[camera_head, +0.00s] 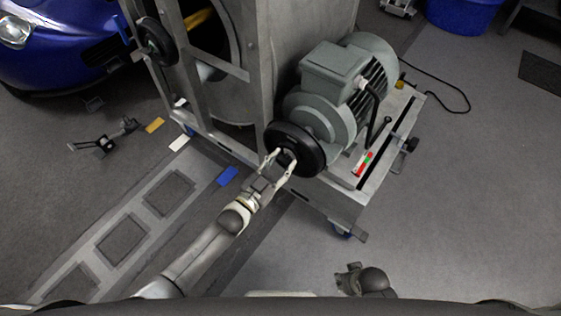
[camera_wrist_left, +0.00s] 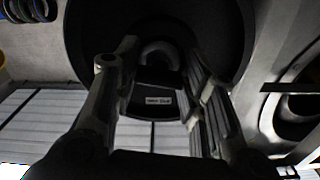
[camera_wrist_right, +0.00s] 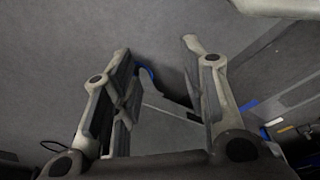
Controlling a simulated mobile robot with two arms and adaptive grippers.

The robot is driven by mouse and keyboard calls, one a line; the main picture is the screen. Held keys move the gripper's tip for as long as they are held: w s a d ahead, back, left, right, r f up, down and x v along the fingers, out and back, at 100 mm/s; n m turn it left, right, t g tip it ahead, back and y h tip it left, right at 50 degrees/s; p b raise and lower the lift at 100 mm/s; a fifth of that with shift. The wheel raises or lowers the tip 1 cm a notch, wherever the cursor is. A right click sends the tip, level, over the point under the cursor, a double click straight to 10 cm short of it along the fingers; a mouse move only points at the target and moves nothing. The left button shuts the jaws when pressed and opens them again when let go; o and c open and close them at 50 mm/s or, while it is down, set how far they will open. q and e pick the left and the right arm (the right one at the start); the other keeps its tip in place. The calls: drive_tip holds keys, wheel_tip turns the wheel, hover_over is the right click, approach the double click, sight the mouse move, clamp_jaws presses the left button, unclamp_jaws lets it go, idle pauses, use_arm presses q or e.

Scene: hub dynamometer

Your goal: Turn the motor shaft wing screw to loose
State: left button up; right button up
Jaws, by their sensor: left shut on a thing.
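The grey motor (camera_head: 335,85) sits on the metal bench, with a black round wheel (camera_head: 308,150) on its shaft end. The dark wing screw is at the middle of that wheel, between the fingers of my left gripper (camera_head: 280,160). In the left wrist view, a dark labelled block, which seems to be the wing screw (camera_wrist_left: 153,103), sits between the fingers (camera_wrist_left: 155,85) in front of the black wheel (camera_wrist_left: 85,35). The left gripper is shut on it. My right gripper (camera_head: 350,270) is low at the front; the right wrist view shows its fingers (camera_wrist_right: 155,60) apart and empty.
A steel frame (camera_head: 262,70) stands left of the motor. A blue car (camera_head: 70,50) is at the far left.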

use_arm(q)
drive_tip(key=shift+s+f+n, duration=0.1)
drive_tip(key=shift+n, duration=1)
use_arm(e)
drive_tip(key=shift+s+d+f, duration=0.1)
drive_tip(key=shift+s+f, duration=0.15)
drive_tip(key=shift+f, duration=0.15)
use_arm(q)
drive_tip(key=o, duration=1)
drive_tip(key=v, duration=1.2)
